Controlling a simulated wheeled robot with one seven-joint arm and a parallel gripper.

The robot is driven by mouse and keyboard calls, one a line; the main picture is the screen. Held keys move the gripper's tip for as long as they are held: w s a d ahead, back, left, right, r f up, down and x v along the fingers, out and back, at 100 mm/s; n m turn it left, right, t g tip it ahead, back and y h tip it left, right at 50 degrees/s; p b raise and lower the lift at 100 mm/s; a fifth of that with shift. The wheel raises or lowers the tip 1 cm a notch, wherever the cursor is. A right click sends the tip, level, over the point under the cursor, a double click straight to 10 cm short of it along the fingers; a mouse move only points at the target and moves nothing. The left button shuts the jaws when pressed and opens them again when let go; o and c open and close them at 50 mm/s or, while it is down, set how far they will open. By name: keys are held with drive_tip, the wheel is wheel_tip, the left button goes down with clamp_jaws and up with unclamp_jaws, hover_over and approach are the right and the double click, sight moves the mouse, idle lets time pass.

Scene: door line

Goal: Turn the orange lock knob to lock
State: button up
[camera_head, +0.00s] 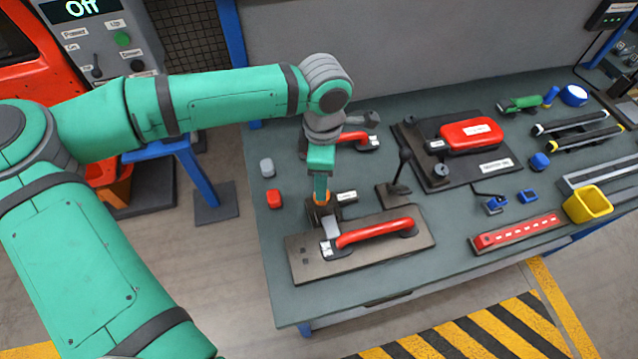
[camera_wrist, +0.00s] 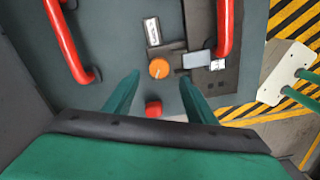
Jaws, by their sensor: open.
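The orange lock knob (camera_wrist: 159,69) is a round disc with a pale mark on its face, in the upper middle of the wrist view. In the head view a bit of the orange knob (camera_head: 322,198) shows under my fingers. My gripper (camera_wrist: 157,84) is open, with one green finger to the left and one to the right of the knob, and nothing between them is gripped. In the head view my gripper (camera_head: 321,186) points down over the knob. I cannot tell whether the fingers touch it.
A red-handled plate (camera_head: 375,232) lies just in front of the knob. A red block (camera_head: 274,199) and a grey block (camera_head: 267,167) stand to the left. A black lever (camera_head: 401,170) rises to the right. A yellow bin (camera_head: 587,205) sits at the right edge.

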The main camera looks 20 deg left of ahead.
drive_tip(key=shift+r, duration=0.9)
